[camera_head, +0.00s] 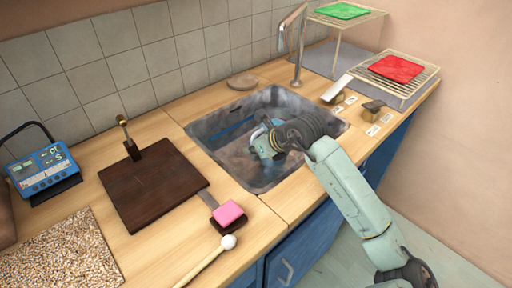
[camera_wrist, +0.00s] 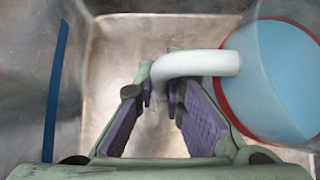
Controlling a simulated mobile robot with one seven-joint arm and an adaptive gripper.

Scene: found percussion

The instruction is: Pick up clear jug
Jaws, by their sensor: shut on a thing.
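The clear jug (camera_wrist: 285,80) is at the right of the wrist view, in the sink. It has a bluish see-through body, a red rim line and a thick white handle (camera_wrist: 195,64). My gripper (camera_wrist: 162,95) has its purple-padded fingers on either side of the handle's bend and is shut on it. In the head view my gripper (camera_head: 266,144) is down inside the metal sink (camera_head: 207,152), and my wrist hides most of the jug. I cannot tell whether the jug touches the sink floor.
The tap (camera_head: 298,50) rises behind the sink. A dark wooden board (camera_head: 150,188), a pink block (camera_head: 228,212) and a white-headed mallet (camera_head: 208,262) lie left of it. Wire racks with a red cloth (camera_head: 396,68) and a green cloth (camera_head: 342,10) stand at the right.

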